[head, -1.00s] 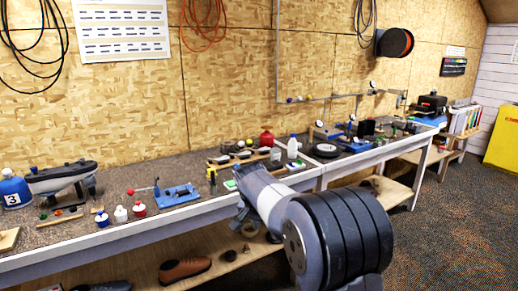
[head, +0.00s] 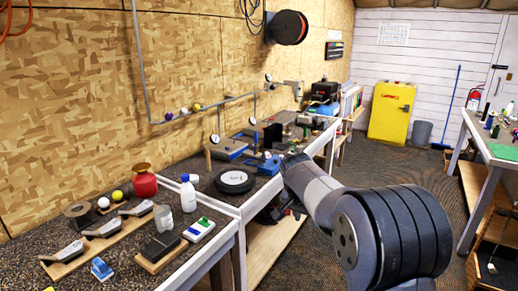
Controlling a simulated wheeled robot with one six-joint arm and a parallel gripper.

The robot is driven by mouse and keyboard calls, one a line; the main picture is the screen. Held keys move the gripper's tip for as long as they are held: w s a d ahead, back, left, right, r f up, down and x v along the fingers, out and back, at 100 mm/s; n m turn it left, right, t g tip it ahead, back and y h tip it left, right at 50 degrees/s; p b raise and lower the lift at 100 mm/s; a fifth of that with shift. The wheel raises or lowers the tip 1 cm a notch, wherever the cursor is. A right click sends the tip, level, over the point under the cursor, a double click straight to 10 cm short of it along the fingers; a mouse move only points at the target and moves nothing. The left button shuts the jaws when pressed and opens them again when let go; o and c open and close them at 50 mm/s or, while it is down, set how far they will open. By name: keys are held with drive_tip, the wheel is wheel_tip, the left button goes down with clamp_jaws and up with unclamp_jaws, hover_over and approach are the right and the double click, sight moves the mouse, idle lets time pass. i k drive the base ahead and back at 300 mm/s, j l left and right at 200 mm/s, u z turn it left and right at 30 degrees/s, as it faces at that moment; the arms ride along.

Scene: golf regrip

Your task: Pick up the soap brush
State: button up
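I cannot pick out a soap brush for certain in the head view. A dark block (head: 162,246) on a small wooden board lies near the front edge of the workbench (head: 222,226), but it is too small to tell what it is. My gripper (head: 288,208) is at the far end of my arm, near the bench's front edge to the right of the black wheel-like disc (head: 234,181).
A white bottle (head: 188,194), a red jar (head: 144,182) and several golf club heads (head: 104,228) crowd the bench. A yellow cabinet (head: 391,112) stands at the back. Another bench (head: 490,148) is at right. Carpeted floor between the benches is mostly clear.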

sight(209, 168)
drive_tip(key=i+l+z, duration=0.1)
drive_tip(key=i+z, duration=0.2)
drive_tip(key=i, duration=0.4)
drive_tip(key=i+z, duration=0.25)
drive_tip(key=i, duration=0.4)
drive_tip(key=i+j+u, duration=0.1)
drive_tip(key=i+u, duration=0.15)
drive_tip(key=u, duration=0.15)
drive_tip(key=i+u, duration=0.5)
drive_tip(key=u, duration=0.25)
drive_tip(key=i+l+u, duration=0.1)
drive_tip(key=u, duration=0.3)
drive_tip(key=i+u, duration=0.3)
drive_tip(key=l+u, duration=0.1)
drive_tip(key=u, duration=0.15)
drive_tip(key=i, duration=0.05)
